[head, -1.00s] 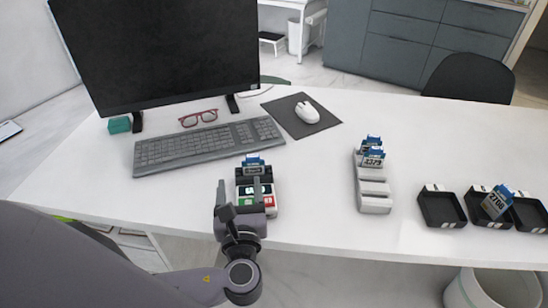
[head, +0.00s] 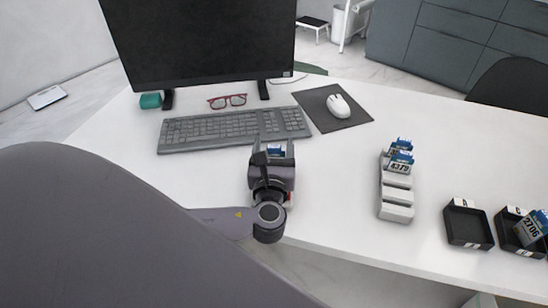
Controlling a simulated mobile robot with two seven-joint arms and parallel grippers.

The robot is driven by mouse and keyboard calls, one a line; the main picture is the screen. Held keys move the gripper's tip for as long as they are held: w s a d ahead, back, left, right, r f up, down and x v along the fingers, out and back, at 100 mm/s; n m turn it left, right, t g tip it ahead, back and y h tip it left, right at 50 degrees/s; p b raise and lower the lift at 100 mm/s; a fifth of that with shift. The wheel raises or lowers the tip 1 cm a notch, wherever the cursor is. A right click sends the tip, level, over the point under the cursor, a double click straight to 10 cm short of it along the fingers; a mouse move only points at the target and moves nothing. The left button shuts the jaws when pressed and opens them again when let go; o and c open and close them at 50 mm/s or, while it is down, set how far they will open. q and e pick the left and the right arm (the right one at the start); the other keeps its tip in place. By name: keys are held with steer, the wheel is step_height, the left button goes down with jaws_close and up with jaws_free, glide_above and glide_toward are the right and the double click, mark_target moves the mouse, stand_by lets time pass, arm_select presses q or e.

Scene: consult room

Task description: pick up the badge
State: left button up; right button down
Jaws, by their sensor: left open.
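A badge with a blue top (head: 275,150) stands at the card terminal near the table's front edge, left of centre. My left gripper (head: 274,148) is open, with its fingers to either side of the badge. I cannot tell whether they touch it. The gripper body hides most of the terminal (head: 290,198); only a small part shows at its right side. Two more blue-topped badges stand in the white stepped rack (head: 396,196) to the right, the front one (head: 400,163) numbered 4379. Another badge (head: 531,228), reading 2706, leans in a black tray. My right gripper is not in view.
A keyboard (head: 235,130), red glasses (head: 228,101) and a monitor (head: 200,40) lie beyond the gripper. A mouse (head: 338,106) sits on a dark mat (head: 320,118). Black trays (head: 467,241) stand at the right front. The white table (head: 335,190) is clear between terminal and rack.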

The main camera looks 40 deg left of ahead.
arm_select(q)
steer(key=c, duration=0.6)
steer(key=shift+c, duration=0.2)
